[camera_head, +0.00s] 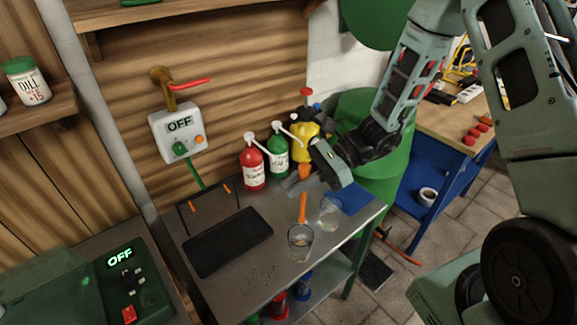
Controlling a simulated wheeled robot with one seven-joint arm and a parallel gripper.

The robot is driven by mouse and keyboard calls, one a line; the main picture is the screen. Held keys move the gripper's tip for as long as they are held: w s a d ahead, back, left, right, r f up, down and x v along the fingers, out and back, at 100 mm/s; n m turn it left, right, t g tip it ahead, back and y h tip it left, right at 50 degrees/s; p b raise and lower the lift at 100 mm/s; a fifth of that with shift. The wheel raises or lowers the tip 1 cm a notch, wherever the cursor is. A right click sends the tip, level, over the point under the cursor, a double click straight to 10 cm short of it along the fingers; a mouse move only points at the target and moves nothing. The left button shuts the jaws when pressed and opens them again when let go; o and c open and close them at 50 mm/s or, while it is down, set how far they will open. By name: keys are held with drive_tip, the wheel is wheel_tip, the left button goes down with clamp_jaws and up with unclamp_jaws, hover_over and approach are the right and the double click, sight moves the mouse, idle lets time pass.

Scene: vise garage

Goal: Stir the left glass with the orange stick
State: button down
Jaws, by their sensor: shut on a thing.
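The left glass (299,245) is clear and stands upright on the metal table, nearest the front. A second clear glass (330,214) stands behind it to the right. My gripper (303,183) is above and behind the left glass, shut on the orange stick (302,208). Orange shows both above and below the jaws. The stick hangs nearly upright, its lower part in line with the left glass's rim; I cannot tell how far inside the glass its tip is. The fingers partly hide the stick.
On the metal table (246,287) lie a black tray (228,243) and a blue mat (357,199). Red (252,169), green (278,151) and yellow (304,129) bottles stand at the back. A blue workbench (424,168) is at right. The table's front has dark specks.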

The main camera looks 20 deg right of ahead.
wheel_tip(320, 180, down, 14)
drive_tip(key=b, duration=1)
drive_tip(key=shift+w+r+b, duration=0.15)
drive_tip(key=shift+w+b, duration=0.05)
drive_tip(key=shift+b, duration=0.1)
drive_tip(key=shift+w, duration=0.1)
idle(0.6)
